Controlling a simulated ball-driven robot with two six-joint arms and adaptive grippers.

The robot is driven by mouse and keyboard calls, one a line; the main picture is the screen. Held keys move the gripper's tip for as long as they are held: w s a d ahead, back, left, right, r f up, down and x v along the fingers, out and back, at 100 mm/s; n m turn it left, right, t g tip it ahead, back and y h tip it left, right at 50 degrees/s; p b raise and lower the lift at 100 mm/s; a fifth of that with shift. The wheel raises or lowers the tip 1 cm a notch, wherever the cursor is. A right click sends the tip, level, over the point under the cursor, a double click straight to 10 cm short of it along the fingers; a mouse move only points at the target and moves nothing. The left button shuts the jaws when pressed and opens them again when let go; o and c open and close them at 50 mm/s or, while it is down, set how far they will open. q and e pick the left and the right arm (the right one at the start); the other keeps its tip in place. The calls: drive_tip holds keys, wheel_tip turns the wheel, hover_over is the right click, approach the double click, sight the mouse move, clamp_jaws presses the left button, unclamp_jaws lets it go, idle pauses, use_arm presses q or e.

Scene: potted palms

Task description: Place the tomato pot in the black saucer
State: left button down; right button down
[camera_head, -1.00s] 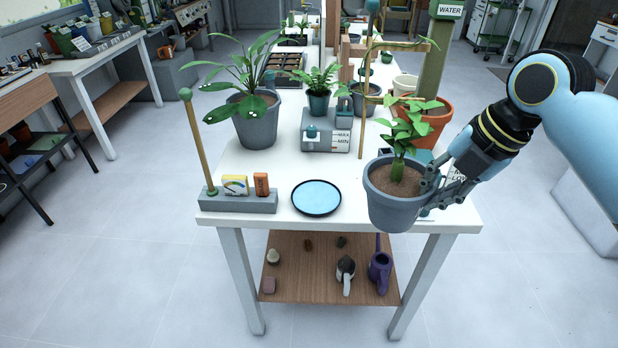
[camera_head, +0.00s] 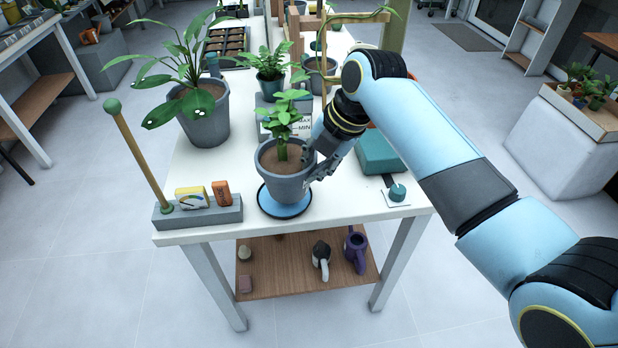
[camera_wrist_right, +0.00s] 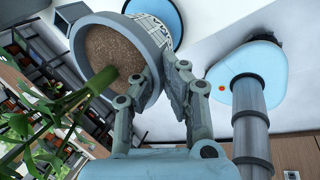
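The tomato pot (camera_head: 284,186) is a grey pot with brown soil and a green leafy plant. It is upright over the black saucer (camera_head: 268,208), which has a dark rim and a light blue inside. I cannot tell whether the pot's base touches the saucer. My right gripper (camera_head: 309,172) is shut on the pot's right wall. In the right wrist view the fingers (camera_wrist_right: 166,82) grip the pot wall (camera_wrist_right: 147,48), and the saucer (camera_wrist_right: 160,12) shows behind the pot. My left gripper is not in view.
A grey tray (camera_head: 200,214) with a post, a yellow meter and an orange block is left of the saucer. A large grey potted plant (camera_head: 205,118) stands behind left. A teal box (camera_head: 380,152) is at right. The table's front edge is close.

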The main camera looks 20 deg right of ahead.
sight(307, 187)
drive_tip(key=shift+w+a+f, duration=0.2)
drive_tip(key=shift+a, duration=0.1)
drive_tip(key=shift+f, duration=0.3)
wheel_tip(307, 187, down, 4)
drive_tip(key=shift+r, duration=0.25)
drive_tip(key=c, duration=2)
unclamp_jaws()
drive_tip(key=shift+f, duration=0.1)
drive_tip(key=o, duration=0.5)
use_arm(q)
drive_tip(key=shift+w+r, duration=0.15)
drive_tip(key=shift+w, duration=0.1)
